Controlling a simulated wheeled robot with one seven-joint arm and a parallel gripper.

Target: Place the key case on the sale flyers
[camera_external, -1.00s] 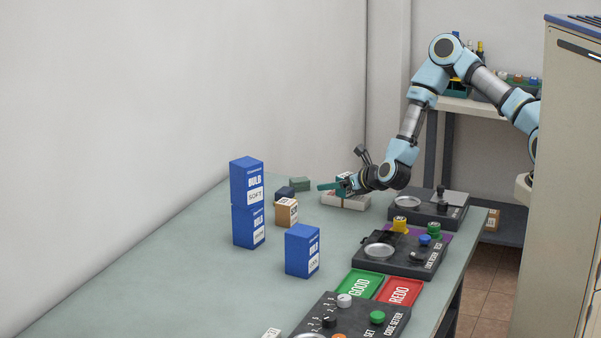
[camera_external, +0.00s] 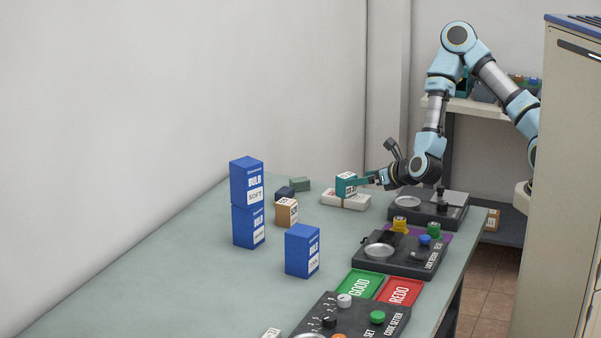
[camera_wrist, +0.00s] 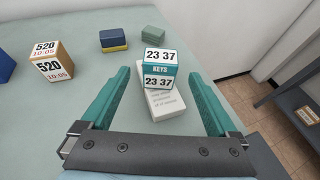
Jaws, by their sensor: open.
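The key case (camera_external: 346,184), a small teal and white box marked "KEYS" and "23 37", stands upright on the white sale flyers (camera_external: 345,202) near the far end of the table. In the wrist view the key case (camera_wrist: 159,66) sits on the far part of the flyers stack (camera_wrist: 166,104), whose near part shows below it. My gripper (camera_external: 366,181) is just right of the case in the external view. In the wrist view its teal fingers (camera_wrist: 160,80) are spread wide, one on each side, with clear gaps to the case.
A tan box (camera_external: 286,211) marked 520, a dark blue block (camera_external: 285,192) and a green block (camera_external: 299,184) stand left of the flyers. Blue boxes (camera_external: 247,224) are further left. A dark station (camera_external: 428,208) lies to the right. The nearer left tabletop is bare.

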